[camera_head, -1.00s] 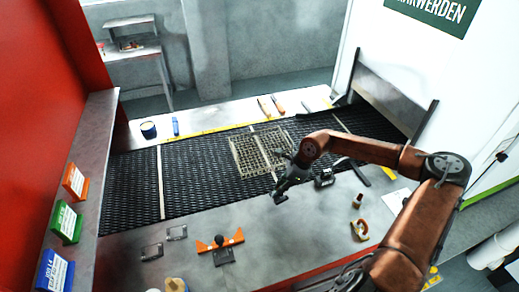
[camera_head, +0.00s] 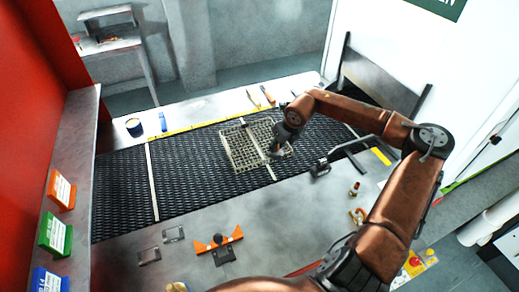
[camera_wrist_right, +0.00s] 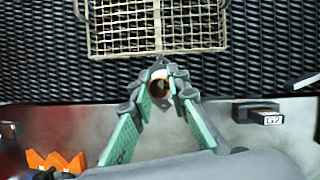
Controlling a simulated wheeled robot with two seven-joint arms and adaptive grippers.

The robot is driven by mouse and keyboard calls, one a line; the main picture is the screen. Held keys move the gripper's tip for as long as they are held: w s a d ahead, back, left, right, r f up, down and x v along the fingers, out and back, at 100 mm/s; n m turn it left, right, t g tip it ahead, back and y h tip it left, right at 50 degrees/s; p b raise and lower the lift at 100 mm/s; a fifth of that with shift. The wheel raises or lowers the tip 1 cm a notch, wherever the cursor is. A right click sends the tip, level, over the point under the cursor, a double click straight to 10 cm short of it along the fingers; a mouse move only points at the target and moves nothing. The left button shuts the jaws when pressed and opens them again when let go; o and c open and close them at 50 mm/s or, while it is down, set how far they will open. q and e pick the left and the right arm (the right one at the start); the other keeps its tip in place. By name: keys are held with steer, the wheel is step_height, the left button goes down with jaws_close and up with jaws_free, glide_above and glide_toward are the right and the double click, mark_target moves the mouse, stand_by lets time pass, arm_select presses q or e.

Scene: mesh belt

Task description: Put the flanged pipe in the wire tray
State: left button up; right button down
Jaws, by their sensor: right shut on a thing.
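The wire tray (camera_head: 238,148) lies on the black mesh belt, and it fills the top of the right wrist view (camera_wrist_right: 120,28). It looks empty where it shows. My right gripper (camera_head: 276,154) is at the tray's right front part in the head view. In the right wrist view its green-padded fingers (camera_wrist_right: 161,84) are shut on the flanged pipe (camera_wrist_right: 160,89), seen end-on as a copper-coloured ring. There the pipe appears just below the tray's near rim; its height above the belt is unclear. The gripper hides the pipe in the head view. My left gripper is not in view.
A dark block fixture (camera_head: 320,168) stands at the belt's front edge, right of the tray. An orange bracket (camera_head: 218,241) and small metal parts (camera_head: 173,234) lie on the front bench. The belt left of the tray (camera_head: 185,165) is clear.

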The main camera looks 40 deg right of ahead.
steer(key=w+f, duration=0.2)
steer(key=w, duration=0.1)
steer(key=w+f+p, duration=0.1)
steer(key=w+f, duration=0.1)
steer(key=w, duration=0.1)
steer(key=w+f, duration=0.3)
steer(key=shift+w+d, duration=0.35)
steer(key=shift+d, duration=0.05)
steer(key=shift+x, duration=0.75)
step_height(320, 180, down, 3)
steer(key=shift+w+r+p, duration=0.1)
steer(key=shift+w+p, duration=0.05)
steer(key=shift+p, duration=0.55)
steer(key=c, duration=2.3)
jaws_free()
steer(key=shift+f, duration=0.2)
steer(key=o, duration=0.5)
steer(key=shift+c, duration=0.2)
